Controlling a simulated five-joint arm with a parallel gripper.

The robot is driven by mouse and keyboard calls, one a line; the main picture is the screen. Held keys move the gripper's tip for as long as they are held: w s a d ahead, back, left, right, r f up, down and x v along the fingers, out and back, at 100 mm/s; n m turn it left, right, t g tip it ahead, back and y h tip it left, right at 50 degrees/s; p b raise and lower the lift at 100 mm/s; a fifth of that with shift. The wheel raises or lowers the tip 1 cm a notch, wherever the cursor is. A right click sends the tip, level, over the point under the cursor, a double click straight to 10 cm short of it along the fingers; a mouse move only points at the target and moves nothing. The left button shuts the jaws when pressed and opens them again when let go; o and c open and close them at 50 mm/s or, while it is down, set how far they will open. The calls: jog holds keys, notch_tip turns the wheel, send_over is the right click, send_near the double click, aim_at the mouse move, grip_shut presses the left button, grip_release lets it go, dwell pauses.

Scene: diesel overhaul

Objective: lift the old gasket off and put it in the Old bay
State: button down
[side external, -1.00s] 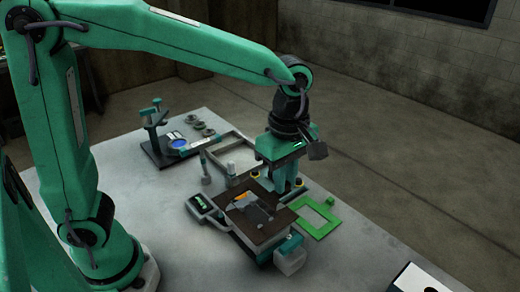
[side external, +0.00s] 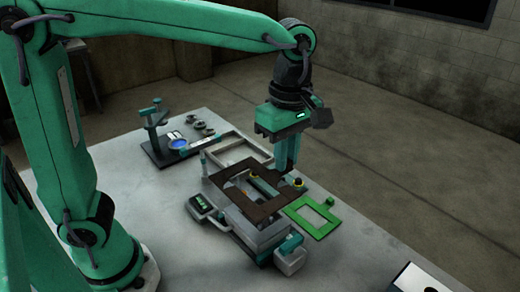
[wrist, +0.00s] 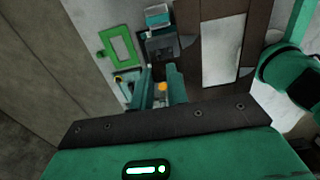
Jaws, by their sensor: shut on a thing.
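The old gasket is a dark brown, flat frame (side external: 256,208) with an opening, seen in the side view. It is lifted above the grey engine block (side external: 262,238), roughly level. My gripper (side external: 287,170) points down and is shut on the gasket's far right edge. In the wrist view, the brown frame (wrist: 255,35) shows to the right of my fingers (wrist: 160,70), with a pale surface through its opening. The gasket hides much of the block's top. No label reading Old is legible in either view.
A bright green frame (side external: 290,209) lies on the table right of the block. A shallow pale-rimmed tray (side external: 213,148) lies behind it. A dark stand (side external: 155,155) and small round parts (side external: 200,126) are at the back left. The table's front left is clear.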

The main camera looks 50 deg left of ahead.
jog(key=w+a+r, duration=0.2)
jog(key=w+a, duration=1.3)
jog(key=w, duration=0.1)
jog(key=w+a+f, duration=0.1)
jog(key=w+a, duration=0.2)
jog(key=a, duration=0.8)
jog(key=w+a+f, duration=0.1)
jog(key=w+a, duration=0.1)
jog(key=a, duration=0.9)
notch_tip(320, 180, down, 18)
jog(key=shift+d, duration=0.2)
jog(key=shift+f, duration=0.1)
jog(key=shift+f, duration=2.9)
jog(key=c, duration=1.3)
grip_release()
